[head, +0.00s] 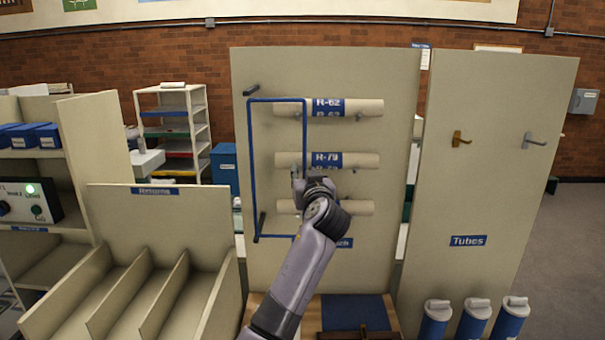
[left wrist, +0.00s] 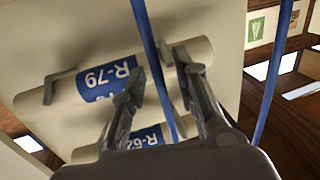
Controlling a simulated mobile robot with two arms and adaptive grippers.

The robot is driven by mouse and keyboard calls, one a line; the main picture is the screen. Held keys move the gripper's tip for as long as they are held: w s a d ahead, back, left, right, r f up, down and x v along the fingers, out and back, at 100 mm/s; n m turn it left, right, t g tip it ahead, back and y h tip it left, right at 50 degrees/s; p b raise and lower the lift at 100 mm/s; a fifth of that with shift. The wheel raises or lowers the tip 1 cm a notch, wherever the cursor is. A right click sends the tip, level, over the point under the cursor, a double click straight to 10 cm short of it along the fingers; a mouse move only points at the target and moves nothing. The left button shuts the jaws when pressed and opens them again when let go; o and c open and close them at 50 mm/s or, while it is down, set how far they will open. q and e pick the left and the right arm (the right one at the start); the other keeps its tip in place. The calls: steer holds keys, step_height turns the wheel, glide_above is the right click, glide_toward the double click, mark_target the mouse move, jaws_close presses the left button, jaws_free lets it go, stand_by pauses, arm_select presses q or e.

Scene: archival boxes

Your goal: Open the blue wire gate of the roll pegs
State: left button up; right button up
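The blue wire gate (head: 249,165) is an upright rectangular frame at the left side of the roll peg panel in the head view. Its right upright crosses in front of the left ends of the rolls. My left gripper (head: 298,179) is at that right upright, at about the height of the middle roll. In the left wrist view, the blue wire (left wrist: 151,40) runs between the fingers of my left gripper (left wrist: 158,66). The fingers are apart, with gaps beside the wire. Roll R-79 (head: 360,160) and roll R-62 (head: 367,107) lie on pegs behind. My right gripper is not in view.
The peg panel (head: 400,75) stands behind the gate. A Tubes panel (head: 500,190) with two hooks stands to the right, with several blue tubes (head: 474,322) below. A Returns rack (head: 160,215) with empty slots is at the lower left.

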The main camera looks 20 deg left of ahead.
arm_select(q)
steer(key=shift+c, duration=0.6)
jaws_close()
